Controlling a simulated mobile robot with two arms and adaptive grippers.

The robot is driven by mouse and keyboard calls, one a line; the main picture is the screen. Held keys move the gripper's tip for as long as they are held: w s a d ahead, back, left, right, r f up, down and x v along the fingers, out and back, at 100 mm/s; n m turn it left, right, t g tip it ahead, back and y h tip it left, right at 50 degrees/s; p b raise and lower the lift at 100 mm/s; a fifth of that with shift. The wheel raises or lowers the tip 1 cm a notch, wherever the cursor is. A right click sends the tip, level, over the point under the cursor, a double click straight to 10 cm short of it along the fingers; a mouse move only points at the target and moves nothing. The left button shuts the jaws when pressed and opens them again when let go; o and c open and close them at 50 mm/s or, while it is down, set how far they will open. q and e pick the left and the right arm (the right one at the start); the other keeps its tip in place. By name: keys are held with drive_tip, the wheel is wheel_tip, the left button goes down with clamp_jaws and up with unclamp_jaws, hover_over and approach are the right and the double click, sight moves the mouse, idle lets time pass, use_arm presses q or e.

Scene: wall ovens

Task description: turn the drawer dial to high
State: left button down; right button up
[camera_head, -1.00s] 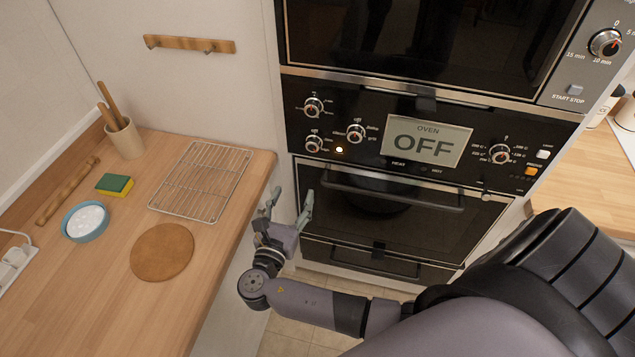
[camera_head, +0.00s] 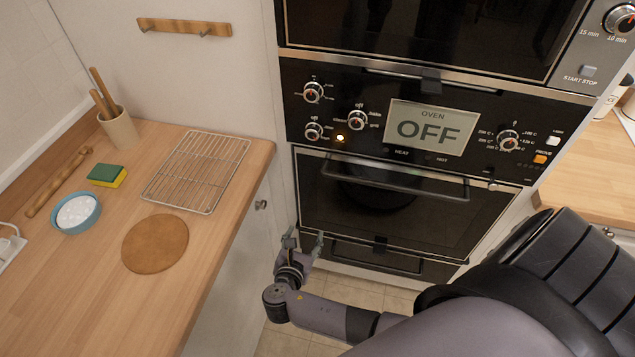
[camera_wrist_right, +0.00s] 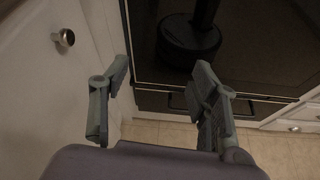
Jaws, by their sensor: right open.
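The oven's black control panel has a small upper left dial (camera_head: 313,92), a lower left dial (camera_head: 313,131), a middle dial (camera_head: 357,120) and a larger right dial (camera_head: 508,140). Their labels are too small to tell which is the drawer dial. The drawer (camera_head: 345,253) under the oven door is shut. My right gripper (camera_head: 304,240) is open and empty, well below the dials, near the drawer's left end. Its spread fingers also show in the right wrist view (camera_wrist_right: 163,72). My left gripper is not in view.
The display (camera_head: 430,128) reads OFF, and a lamp (camera_head: 340,138) glows beside the lower left dial. The oven door handle (camera_head: 395,183) juts out below the panel. The left counter (camera_head: 225,215) holds a wire rack (camera_head: 197,170) and a round board (camera_head: 155,243). A cabinet knob (camera_wrist_right: 64,37) is near my gripper.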

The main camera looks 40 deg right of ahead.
drive_tip(key=s+f+m+g+y+b, duration=0.1)
drive_tip(key=s+f, duration=0.2)
drive_tip(key=f, duration=0.4)
drive_tip(key=s+f+m+g+y+b, duration=0.1)
drive_tip(key=s+f+b, duration=0.1)
drive_tip(key=f, duration=0.5)
drive_tip(key=shift+s+d+f+m+g+y, duration=0.2)
drive_tip(key=shift+s+f+m+g+y, duration=0.1)
drive_tip(key=shift+s+f+m+g, duration=0.15)
drive_tip(key=shift+o, duration=0.3)
drive_tip(key=shift+r, duration=0.1)
